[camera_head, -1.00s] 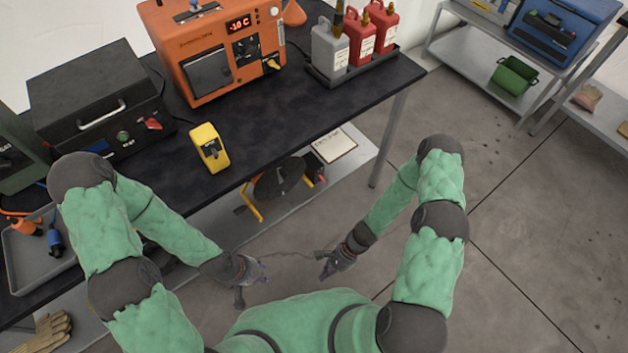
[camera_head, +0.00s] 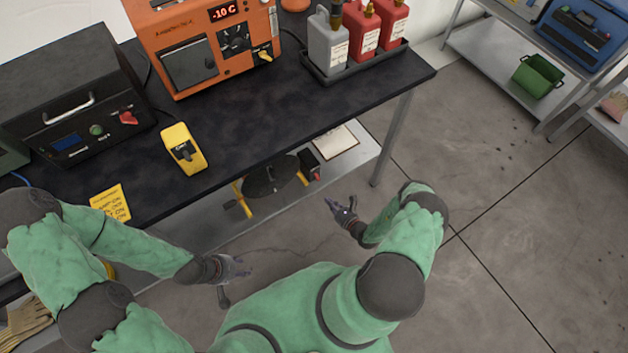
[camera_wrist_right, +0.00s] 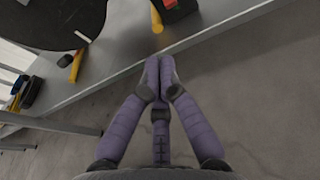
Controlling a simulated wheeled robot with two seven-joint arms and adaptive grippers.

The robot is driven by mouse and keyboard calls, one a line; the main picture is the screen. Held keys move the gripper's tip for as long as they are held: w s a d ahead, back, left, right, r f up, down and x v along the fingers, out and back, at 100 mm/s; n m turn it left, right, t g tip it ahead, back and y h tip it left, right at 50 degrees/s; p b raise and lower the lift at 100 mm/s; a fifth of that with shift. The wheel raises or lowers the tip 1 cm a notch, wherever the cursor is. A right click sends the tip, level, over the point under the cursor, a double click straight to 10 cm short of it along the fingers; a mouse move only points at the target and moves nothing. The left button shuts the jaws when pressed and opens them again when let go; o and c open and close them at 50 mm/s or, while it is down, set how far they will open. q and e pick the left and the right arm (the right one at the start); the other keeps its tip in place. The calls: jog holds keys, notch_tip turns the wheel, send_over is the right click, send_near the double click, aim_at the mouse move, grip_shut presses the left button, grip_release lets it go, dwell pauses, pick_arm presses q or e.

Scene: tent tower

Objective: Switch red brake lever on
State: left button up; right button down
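A red lever or knob (camera_head: 128,118) sits on the front of a black box (camera_head: 75,100) with a green button and a small display, at the left of the table. I cannot tell whether it is the brake lever. Another small red part (camera_head: 315,173) shows on a machine (camera_head: 272,176) with a dark disc, below the table. My left gripper (camera_head: 243,267) is in front of the table, well below the black box, apart from everything; its fingers are too small to read. My right gripper (camera_head: 333,205) is near the low shelf. In the wrist view its fingers (camera_wrist_right: 159,68) are together, empty.
The dark table (camera_head: 270,118) holds an orange machine (camera_head: 205,45) reading -10 C, a yellow device (camera_head: 184,150), and a tray (camera_head: 354,66) of canisters. A metal shelf (camera_head: 490,60) stands at the right. The floor (camera_head: 500,240) between is clear.

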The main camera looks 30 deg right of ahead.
aim_at(321, 188)
jog(key=shift+w+d+f+m+h, duration=0.1)
jog(key=shift+d+m+h, duration=0.15)
jog(key=shift+d, duration=0.35)
jog(key=shift+w+d+f+m+h, duration=0.15)
jog(key=shift+d+h, duration=0.2)
jog(key=shift+d, duration=0.25)
jog(key=shift+s, duration=0.1)
jog(key=shift+r+b+x, duration=0.2)
jog(key=shift+b+x, duration=1.7)
jog(key=shift+x, duration=3.1)
jog(key=shift+r, duration=0.1)
